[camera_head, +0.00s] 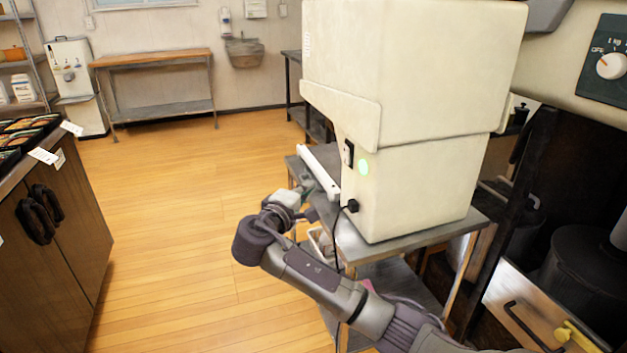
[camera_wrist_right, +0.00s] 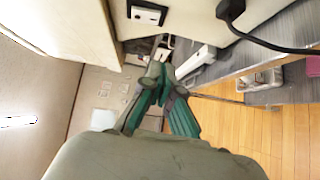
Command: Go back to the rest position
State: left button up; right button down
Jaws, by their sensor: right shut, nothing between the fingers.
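My right arm reaches in from the lower right of the head view. Its gripper (camera_head: 306,190) is small there, beside the near left side of the big cream machine (camera_head: 405,190) and close to a white bar (camera_head: 320,171). In the right wrist view the gripper's green-padded fingers (camera_wrist_right: 163,84) come together at their tips, with nothing held between them. The cream machine's side, with a black socket (camera_wrist_right: 147,13), is close above the fingers in that view. My left gripper is in neither view.
The machine stands on a grey metal table (camera_head: 388,247) with a lower shelf. A dark cable (camera_wrist_right: 265,40) hangs from a plug on the machine. A brown cabinet (camera_head: 62,230) bears bento trays (camera_head: 25,137) at the left. The wooden floor (camera_head: 185,200) between is clear.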

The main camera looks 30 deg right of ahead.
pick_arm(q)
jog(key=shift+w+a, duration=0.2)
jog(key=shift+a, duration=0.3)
